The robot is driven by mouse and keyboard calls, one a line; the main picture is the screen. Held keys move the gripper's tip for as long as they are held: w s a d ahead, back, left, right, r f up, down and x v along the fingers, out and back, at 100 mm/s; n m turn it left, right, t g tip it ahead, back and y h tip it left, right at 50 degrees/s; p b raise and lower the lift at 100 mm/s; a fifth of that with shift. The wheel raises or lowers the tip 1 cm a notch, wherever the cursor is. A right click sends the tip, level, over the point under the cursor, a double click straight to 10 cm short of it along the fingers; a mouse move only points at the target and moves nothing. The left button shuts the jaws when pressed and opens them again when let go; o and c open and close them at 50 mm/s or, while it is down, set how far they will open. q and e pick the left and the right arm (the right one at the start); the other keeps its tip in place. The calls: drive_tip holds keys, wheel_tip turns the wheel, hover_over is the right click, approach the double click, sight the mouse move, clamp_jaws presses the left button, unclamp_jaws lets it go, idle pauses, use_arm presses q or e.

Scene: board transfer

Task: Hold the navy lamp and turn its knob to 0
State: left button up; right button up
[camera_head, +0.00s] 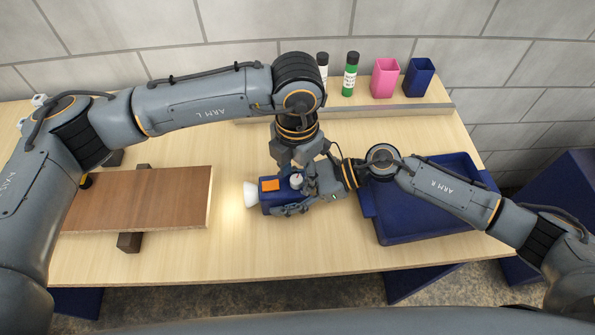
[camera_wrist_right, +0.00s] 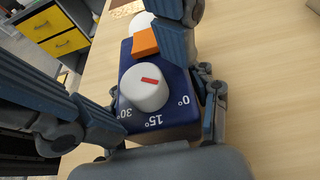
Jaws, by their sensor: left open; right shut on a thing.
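The navy lamp (camera_head: 270,202) lies on the table with its white bulb end to the left and a glow on the wood beside it. My right gripper (camera_head: 290,197) is shut on the lamp's body, with fingers along both sides. In the right wrist view the navy lamp (camera_wrist_right: 181,86) has a white knob (camera_wrist_right: 143,90) with a red mark on top. The marks 0°, 15° and 30° are printed beside it. The red mark points right, roughly toward 0°; its exact alignment is unclear. My left gripper (camera_head: 292,163) is open just above the knob, its fingertips partly hidden.
A navy tray (camera_head: 418,238) stands to the right, partly under my right arm. A brown board (camera_head: 140,200) rests on dark supports at left.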

sight(297, 178)
use_arm(q)
wheel_tip(297, 178, up, 12)
use_arm(e)
drive_tip(key=shift+f, duration=0.15)
use_arm(q)
drive_tip(key=shift+f, duration=0.1)
idle(0.3)
use_arm(e)
drive_tip(key=o, duration=1.4)
